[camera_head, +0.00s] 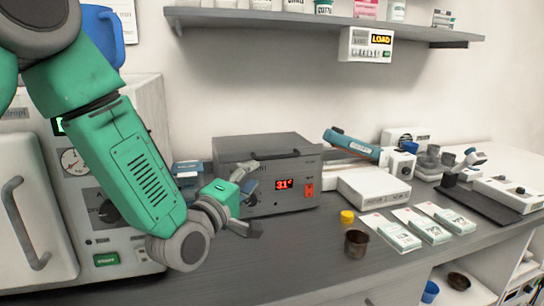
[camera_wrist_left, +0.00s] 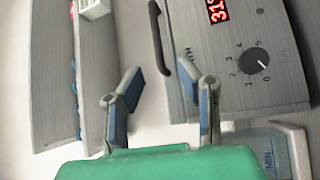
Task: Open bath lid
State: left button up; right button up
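The bath is a grey metal box (camera_head: 290,172) with a red display on the bench against the wall. Its flat dark lid (camera_head: 262,145) lies shut on top, with a dark handle (camera_head: 275,156) along the front edge. In the left wrist view the picture is turned; the black handle (camera_wrist_left: 172,45) and the bath front with its dial (camera_wrist_left: 252,62) show beyond the fingers. My left gripper (camera_head: 250,200) is in front of the bath's left part. Its fingers (camera_wrist_left: 163,98) are spread apart with nothing between them. My right gripper is not in view.
A white autoclave-like unit (camera_head: 85,225) stands at left. A wall shelf (camera_head: 330,22) runs above the bath. A white box (camera_head: 374,190), yellow cap (camera_head: 347,216), brown jar (camera_head: 356,243) and packets lie to the right. The front bench is mostly clear.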

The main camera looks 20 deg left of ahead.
aim_at(279, 158)
pick_arm(q)
jog(key=w+d, duration=0.1)
jog(key=w, duration=0.2)
jog(key=w+d+r, duration=0.1)
jog(key=w+d, duration=0.1)
jog(key=w, duration=0.1)
jog(key=w+d, duration=0.1)
jog(key=w, duration=0.2)
jog(key=shift+w+d+r, duration=0.15)
jog(key=shift+d+r, duration=0.05)
jog(key=shift+d, duration=0.05)
jog(key=shift+w+a+f, duration=0.1)
jog(key=shift+w+a, duration=0.25)
jog(key=shift+a, duration=0.6)
jog(key=shift+d, duration=0.15)
jog(key=shift+c, duration=0.4)
jog(key=shift+d, duration=0.25)
grip_shut()
jog(key=shift+d, duration=0.2)
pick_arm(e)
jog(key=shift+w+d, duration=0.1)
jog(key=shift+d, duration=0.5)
